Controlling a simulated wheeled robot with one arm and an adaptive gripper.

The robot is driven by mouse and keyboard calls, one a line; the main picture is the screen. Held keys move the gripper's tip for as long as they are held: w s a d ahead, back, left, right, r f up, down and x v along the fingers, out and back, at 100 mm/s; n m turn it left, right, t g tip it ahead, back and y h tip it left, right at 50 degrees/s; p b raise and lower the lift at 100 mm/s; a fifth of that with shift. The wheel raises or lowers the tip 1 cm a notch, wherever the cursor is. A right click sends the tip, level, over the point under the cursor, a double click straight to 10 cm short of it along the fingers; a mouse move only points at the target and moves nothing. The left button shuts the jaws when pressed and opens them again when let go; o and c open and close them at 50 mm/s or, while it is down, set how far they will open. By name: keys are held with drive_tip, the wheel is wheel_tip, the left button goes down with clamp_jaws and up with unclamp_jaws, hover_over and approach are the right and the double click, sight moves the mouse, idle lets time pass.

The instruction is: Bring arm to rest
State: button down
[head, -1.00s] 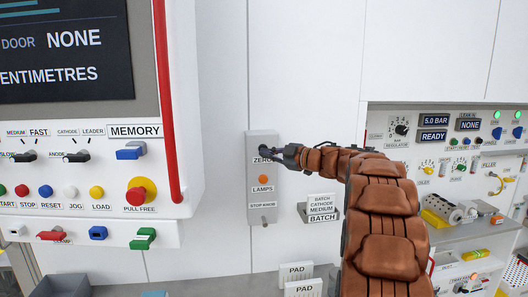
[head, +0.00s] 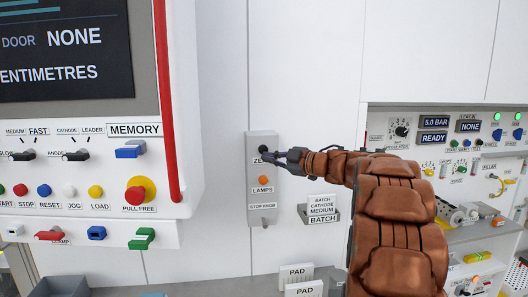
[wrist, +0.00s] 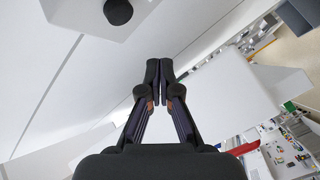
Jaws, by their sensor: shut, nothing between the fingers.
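My gripper (head: 274,157) is shut and empty, just in front of a small grey panel (head: 262,215) on the white wall in the head view. The panel carries a black button (head: 263,149), an orange lamp button (head: 264,181) and labels; the gripper partly covers the top label. My copper-coloured arm reaches in from the lower right. In the wrist view the two fingertips (wrist: 159,72) meet with nothing between them. A black round knob (wrist: 118,11) on a grey box shows beyond them at the top, apart from the fingers.
A control console (head: 90,190) with a red rail (head: 166,100) stands at left. A batch card holder (head: 322,210) is right of the panel, below my arm. Pad cards (head: 303,274) stand lower down. An equipment bay (head: 470,135) is at right. The wall above my arm is clear.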

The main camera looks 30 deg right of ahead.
drive_tip(key=shift+w+r, duration=0.1)
idle(0.3)
wheel_tip(320, 180, up, 4)
drive_tip(key=w+m+t+h, duration=0.2)
drive_tip(key=m+h, duration=0.2)
drive_tip(key=h, duration=0.1)
drive_tip(key=s+a+f+m+g+h, duration=0.3)
drive_tip(key=s+a+f+m+g, duration=0.3)
drive_tip(key=s+f, duration=0.45)
drive_tip(key=s+a+f+m+g+h, duration=0.4)
drive_tip(key=s+a+f+m+g, duration=0.1)
drive_tip(key=s+f, duration=0.55)
drive_tip(key=s+a+f+g+y, duration=0.1)
drive_tip(key=s+a+f+g, duration=0.2)
drive_tip(key=s, duration=0.6)
drive_tip(key=s+a+f+g+y, duration=0.2)
drive_tip(key=s+a+f, duration=0.1)
drive_tip(key=s+a, duration=0.5)
drive_tip(key=s+a+f+g+y, duration=0.2)
drive_tip(key=s+a, duration=0.4)
drive_tip(key=s, duration=0.4)
drive_tip(key=shift+f+n+g, duration=0.3)
drive_tip(key=shift+f+g, duration=0.5)
drive_tip(key=shift+f, duration=0.05)
